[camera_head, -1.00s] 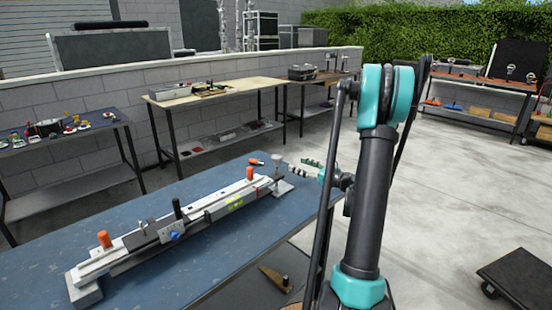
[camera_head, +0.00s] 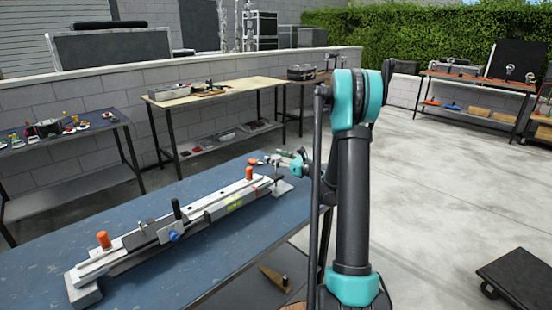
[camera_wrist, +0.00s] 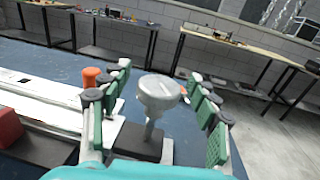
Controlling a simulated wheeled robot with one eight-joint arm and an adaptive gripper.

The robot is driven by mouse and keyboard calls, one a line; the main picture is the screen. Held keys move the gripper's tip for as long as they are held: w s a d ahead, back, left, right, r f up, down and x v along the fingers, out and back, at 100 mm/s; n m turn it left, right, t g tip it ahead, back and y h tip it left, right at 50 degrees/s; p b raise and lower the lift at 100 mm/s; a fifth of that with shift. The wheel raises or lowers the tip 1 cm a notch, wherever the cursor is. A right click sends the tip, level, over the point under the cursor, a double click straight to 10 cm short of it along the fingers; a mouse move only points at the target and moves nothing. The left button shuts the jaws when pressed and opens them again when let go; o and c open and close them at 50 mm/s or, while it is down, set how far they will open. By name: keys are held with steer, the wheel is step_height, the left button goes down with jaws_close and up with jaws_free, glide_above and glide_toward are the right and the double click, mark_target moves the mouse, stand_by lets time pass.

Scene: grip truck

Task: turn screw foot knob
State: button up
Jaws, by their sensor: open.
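The screw foot knob (camera_wrist: 158,93) is a grey round-topped knob on a thin stem above a dark block, at the right end of the long metal fixture (camera_head: 130,250). In the wrist view it stands upright between my gripper's (camera_wrist: 159,74) green-padded fingers, with visible gaps on both sides. In the head view my gripper (camera_head: 279,157) is at the fixture's far right end, and its fingers and wrist partly hide the knob. My gripper is open and holds nothing.
The fixture lies on a blue table (camera_head: 60,262) and has orange knobs (camera_head: 249,173) and a black upright handle (camera_head: 177,209). One orange knob (camera_wrist: 92,76) stands just left of my fingers in the wrist view. The table's front left is clear.

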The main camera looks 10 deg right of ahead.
steer(key=c, duration=1.2)
steer(key=shift+w+d+n+g+y, duration=0.1)
steer(key=shift+n+g+y, duration=0.4)
steer(key=shift+g+y, duration=0.1)
steer(key=shift+n+g+y, duration=1.2)
steer(key=shift+n+g, duration=0.1)
steer(key=shift+g, duration=0.3)
steer(key=o, duration=1.2)
steer(key=v, duration=1.2)
